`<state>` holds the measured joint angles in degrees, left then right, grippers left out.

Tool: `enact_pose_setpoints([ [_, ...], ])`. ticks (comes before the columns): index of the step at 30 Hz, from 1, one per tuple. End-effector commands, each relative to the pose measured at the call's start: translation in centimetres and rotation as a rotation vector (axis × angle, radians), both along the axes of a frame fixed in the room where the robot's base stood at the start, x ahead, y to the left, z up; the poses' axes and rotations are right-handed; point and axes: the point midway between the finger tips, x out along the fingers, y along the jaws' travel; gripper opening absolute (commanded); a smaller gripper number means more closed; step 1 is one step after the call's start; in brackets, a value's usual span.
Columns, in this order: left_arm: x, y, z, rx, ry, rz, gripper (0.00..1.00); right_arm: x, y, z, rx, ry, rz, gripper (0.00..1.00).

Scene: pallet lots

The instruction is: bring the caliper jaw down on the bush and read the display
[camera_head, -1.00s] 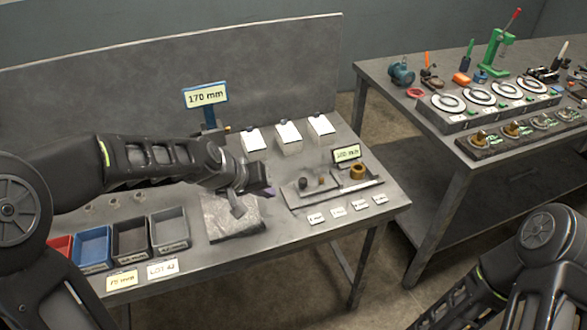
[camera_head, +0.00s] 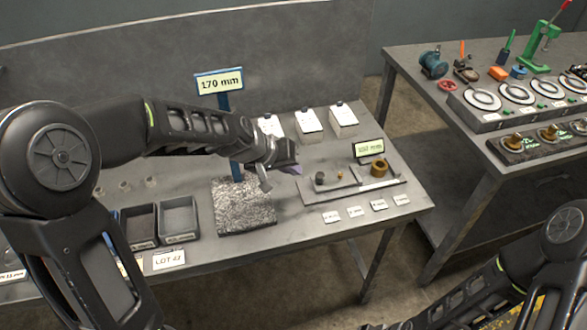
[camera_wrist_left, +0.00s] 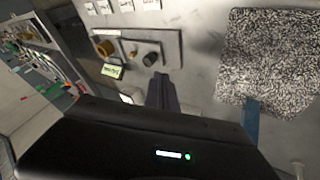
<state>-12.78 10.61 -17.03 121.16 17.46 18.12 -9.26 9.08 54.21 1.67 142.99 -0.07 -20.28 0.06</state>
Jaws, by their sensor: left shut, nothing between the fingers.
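The bush, a brass ring (camera_head: 379,168), sits at the right of a flat grey caliper plate (camera_head: 394,187) on the table. It also shows in the left wrist view (camera_wrist_left: 106,47). A small display (camera_head: 369,147) stands behind it; its digits are too small to read surely. A dark knob (camera_head: 320,178) and a smaller brown piece (camera_head: 340,174) are on the plate, left of the bush; which part is the jaw I cannot tell. My left gripper (camera_head: 293,168) is shut and empty, above and left of the plate, apart from it. My right gripper is out of view.
A speckled block (camera_head: 245,207) lies below my left gripper, with a "170 mm" sign (camera_head: 219,83) behind. Dark and grey bins (camera_head: 178,219) stand left. White-topped blocks (camera_head: 307,122) line the back; small labels (camera_head: 354,212) lie in front. A second table (camera_head: 425,100) is at right.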

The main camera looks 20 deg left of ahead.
Motion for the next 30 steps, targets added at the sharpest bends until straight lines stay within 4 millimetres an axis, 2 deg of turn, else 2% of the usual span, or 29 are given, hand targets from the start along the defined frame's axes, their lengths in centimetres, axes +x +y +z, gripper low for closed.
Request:
enact_pose_setpoints([
  [1, 0.4, -0.2, -1.0, 0.001, 0.003, 0.0, 0.0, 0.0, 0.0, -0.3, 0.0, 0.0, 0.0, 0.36],
  [6, 1.9, -1.1, -3.3, 0.001, 0.004, -0.001, 0.0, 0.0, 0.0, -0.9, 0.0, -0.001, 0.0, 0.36],
  [13, 3.6, -2.1, -5.8, 0.001, 0.003, 0.001, 0.0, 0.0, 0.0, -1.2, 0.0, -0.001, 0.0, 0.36],
  [18, 4.1, -2.4, -6.4, 0.001, 0.001, 0.0, 0.0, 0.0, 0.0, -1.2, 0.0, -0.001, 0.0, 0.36],
  [27, 4.2, -2.5, -6.4, 0.0, 0.0, 0.0, 0.0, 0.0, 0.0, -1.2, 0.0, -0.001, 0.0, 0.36],
  [30, 4.6, -3.1, -6.2, 0.001, 0.0, -0.003, 0.0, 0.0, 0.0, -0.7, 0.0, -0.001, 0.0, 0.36],
])
